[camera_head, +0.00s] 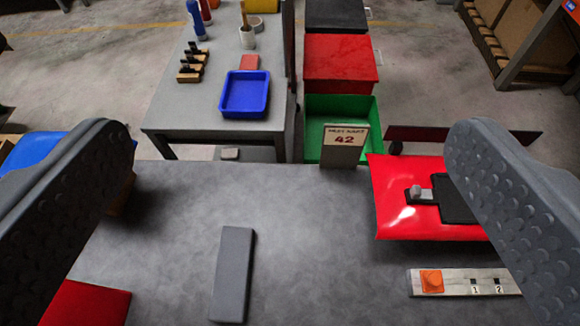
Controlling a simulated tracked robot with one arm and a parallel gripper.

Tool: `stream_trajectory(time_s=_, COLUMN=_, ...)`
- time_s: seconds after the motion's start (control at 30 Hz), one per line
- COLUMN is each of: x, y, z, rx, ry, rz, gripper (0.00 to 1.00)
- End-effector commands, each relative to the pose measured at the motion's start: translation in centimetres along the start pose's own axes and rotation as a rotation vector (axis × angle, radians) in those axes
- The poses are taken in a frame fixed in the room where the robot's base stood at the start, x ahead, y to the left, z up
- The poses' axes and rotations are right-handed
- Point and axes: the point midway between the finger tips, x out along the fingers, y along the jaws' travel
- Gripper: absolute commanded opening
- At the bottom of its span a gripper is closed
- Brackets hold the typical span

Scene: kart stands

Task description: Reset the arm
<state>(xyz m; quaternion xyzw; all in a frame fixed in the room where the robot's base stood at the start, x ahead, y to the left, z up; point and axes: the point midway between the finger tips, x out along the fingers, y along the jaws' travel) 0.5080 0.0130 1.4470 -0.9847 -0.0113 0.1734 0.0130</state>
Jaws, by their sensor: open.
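My gripper (290,190) shows as two thick grey fingers with studded inner pads, one at the left edge and one at the right edge. They stand wide apart with nothing between them. Below and beyond them is a grey tabletop (170,240). A flat grey bar (232,275) lies on it between the fingers, not touched by either. The fingers hide parts of the table's left and right sides.
A red panel (400,218) with a black piece lies right, near a strip with an orange block (431,281). Beyond are a green bin (314,127), a red box (340,62) and a table with a blue tray (245,94).

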Motion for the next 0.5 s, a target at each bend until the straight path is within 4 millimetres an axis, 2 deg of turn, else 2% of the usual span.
stream_trajectory(time_s=0.03, x=-1.6, y=0.5, z=-1.1, rx=-0.006, ry=0.040, rz=0.009, gripper=0.94)
stream_trajectory(time_s=0.1, x=-3.2, y=0.8, z=-2.0, rx=-0.014, ry=0.080, rz=0.017, gripper=0.94)
stream_trajectory(time_s=0.2, x=-4.5, y=1.1, z=-2.8, rx=-0.021, ry=0.111, rz=0.024, gripper=0.94)
stream_trajectory(time_s=0.5, x=-4.8, y=1.1, z=-3.0, rx=-0.024, ry=0.121, rz=0.026, gripper=0.94)
